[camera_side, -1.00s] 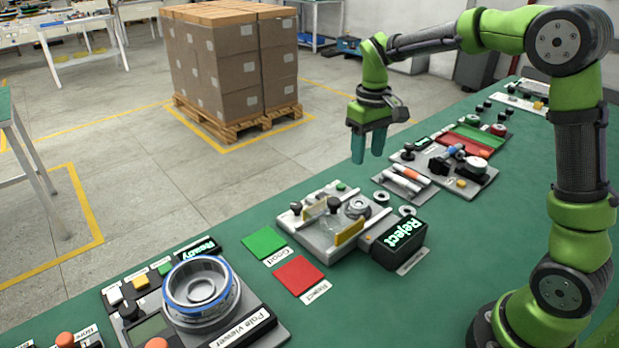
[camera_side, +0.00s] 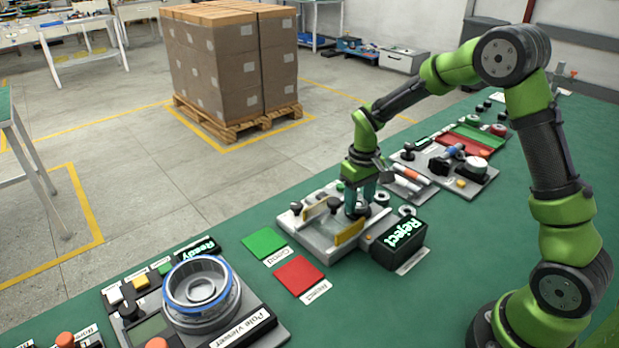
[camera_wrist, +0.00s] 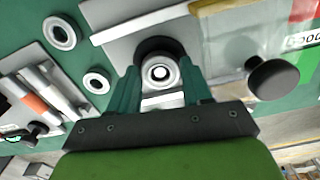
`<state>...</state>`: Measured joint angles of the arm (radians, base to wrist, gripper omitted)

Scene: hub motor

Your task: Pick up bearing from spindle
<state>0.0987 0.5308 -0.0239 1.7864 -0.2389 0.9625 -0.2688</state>
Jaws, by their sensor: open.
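In the side view my gripper (camera_side: 358,205) points down over the right part of the grey fixture (camera_side: 318,243), where the spindle is. I cannot tell whether the fingers touch the ring. In the side view the fingers mostly hide the bearing and spindle.
Two loose rings (camera_wrist: 59,33) (camera_wrist: 96,82) lie on the green table. Green (camera_side: 264,242) and red (camera_side: 299,276) pads lie in front.

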